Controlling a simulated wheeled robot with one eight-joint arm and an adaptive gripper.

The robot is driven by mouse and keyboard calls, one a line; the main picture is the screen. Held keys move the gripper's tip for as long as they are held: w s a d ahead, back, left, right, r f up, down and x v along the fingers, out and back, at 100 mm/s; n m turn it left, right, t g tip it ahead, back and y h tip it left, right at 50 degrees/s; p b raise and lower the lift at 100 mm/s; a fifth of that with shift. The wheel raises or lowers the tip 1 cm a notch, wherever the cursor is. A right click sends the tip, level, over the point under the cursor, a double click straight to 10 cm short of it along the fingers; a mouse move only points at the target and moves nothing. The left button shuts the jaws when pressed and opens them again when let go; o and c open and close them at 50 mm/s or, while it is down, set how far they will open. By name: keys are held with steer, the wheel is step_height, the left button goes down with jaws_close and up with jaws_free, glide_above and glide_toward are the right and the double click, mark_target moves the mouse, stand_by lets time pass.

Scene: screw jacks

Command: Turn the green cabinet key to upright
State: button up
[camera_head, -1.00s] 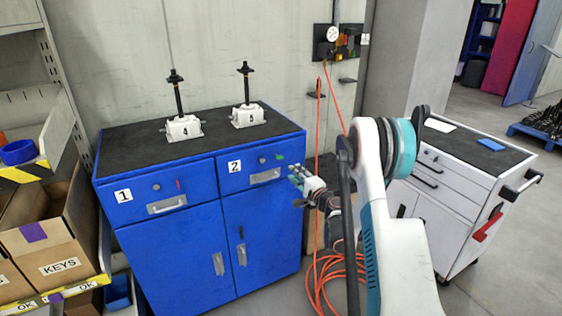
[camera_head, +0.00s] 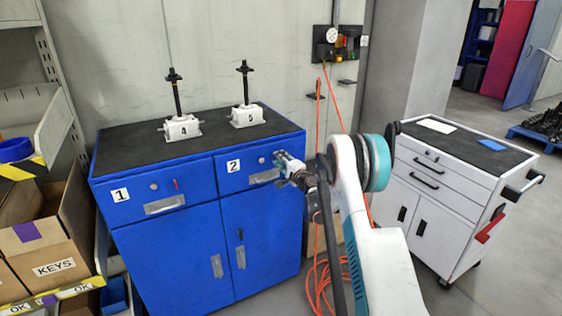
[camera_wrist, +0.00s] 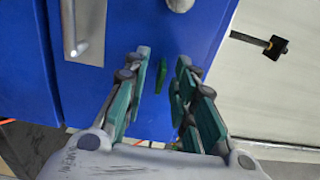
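The blue cabinet (camera_head: 165,262) has drawers labelled 1 and 2. In the wrist view, the green key (camera_wrist: 176,103) shows as a narrow green shape in front of the blue drawer face, between the fingers. My gripper (camera_head: 281,160) is at the upper right of drawer 2 and covers the key in the head view. In the wrist view, my gripper (camera_wrist: 165,78) is open, with green-padded fingers on both sides of the key and gaps between. The key's exact angle is unclear.
A round lock (camera_head: 262,160) and metal handle (camera_head: 264,176) are close by on drawer 2. A red key (camera_head: 176,183) is on drawer 1. Two screw jacks (camera_head: 182,128) (camera_head: 246,116) stand on top. A white tool cart (camera_head: 440,205) stands right; an orange hose (camera_head: 318,270) hangs behind.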

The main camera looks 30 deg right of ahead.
jaws_close()
steer(key=shift+n, duration=0.4)
steer(key=shift+n+b, duration=1.25)
steer(key=shift+n, duration=7.25)
